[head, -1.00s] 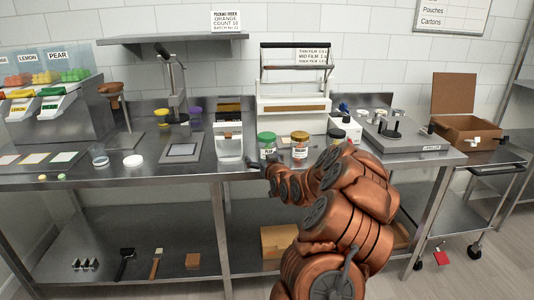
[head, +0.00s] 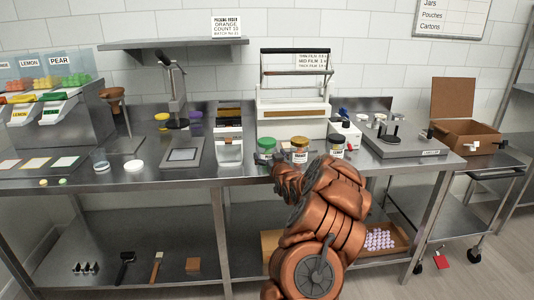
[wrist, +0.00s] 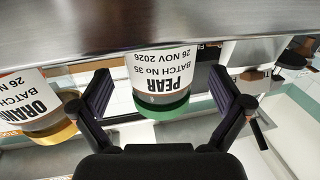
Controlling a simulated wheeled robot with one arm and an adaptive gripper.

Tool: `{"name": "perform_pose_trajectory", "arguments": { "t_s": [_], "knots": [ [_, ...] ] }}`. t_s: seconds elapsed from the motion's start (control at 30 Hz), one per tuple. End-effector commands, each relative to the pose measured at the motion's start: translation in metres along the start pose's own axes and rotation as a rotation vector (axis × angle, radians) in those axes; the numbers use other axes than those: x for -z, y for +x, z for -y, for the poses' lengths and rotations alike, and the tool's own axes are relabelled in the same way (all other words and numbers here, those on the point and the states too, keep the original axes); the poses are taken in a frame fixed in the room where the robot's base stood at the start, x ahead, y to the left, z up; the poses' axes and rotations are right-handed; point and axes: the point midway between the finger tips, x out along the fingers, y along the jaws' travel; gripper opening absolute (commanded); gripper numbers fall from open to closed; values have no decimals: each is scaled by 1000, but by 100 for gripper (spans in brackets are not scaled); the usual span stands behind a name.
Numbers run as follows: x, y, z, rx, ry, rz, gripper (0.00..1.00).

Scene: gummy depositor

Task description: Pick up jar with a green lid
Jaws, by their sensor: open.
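The jar with a green lid (head: 265,148) stands on the steel bench in the head view, left of a gold-lidded jar (head: 299,150). In the wrist view, which is upside down, the green-lidded jar (wrist: 165,80) shows a white PEAR label. My gripper (wrist: 163,97) is open, with one dark finger on each side of this jar in the picture. Clear gaps show between jar and fingers; it is not gripped. The gold-lidded jar, labelled ORANGE, shows outside the left finger (wrist: 42,108). In the head view my arm mostly hides the gripper at the bench's front edge.
A third small jar (head: 337,148) stands right of the gold-lidded one. A white sealing machine (head: 292,120) is behind the jars, and a silver device (head: 229,145) stands to their left.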

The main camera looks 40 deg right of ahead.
Motion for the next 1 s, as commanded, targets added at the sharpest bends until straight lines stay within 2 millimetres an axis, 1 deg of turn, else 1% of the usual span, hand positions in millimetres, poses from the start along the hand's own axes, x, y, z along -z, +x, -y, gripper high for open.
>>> {"name": "perform_pose_trajectory", "arguments": {
  "t_s": [0.03, 0.1, 0.23, 0.37, 0.6, 1.0],
  "knots": [
    [2, 6, 1, 1, -1, 1, 100],
    [0, 12, 1, 1, -2, 3, 100],
    [0, 21, 0, -2, -2, 2, 100],
    [0, 25, 1, -1, 0, 1, 100],
    [0, 25, 1, -1, 1, 1, 100],
    [0, 25, 1, -1, 0, 0, 58]
  ]
}}
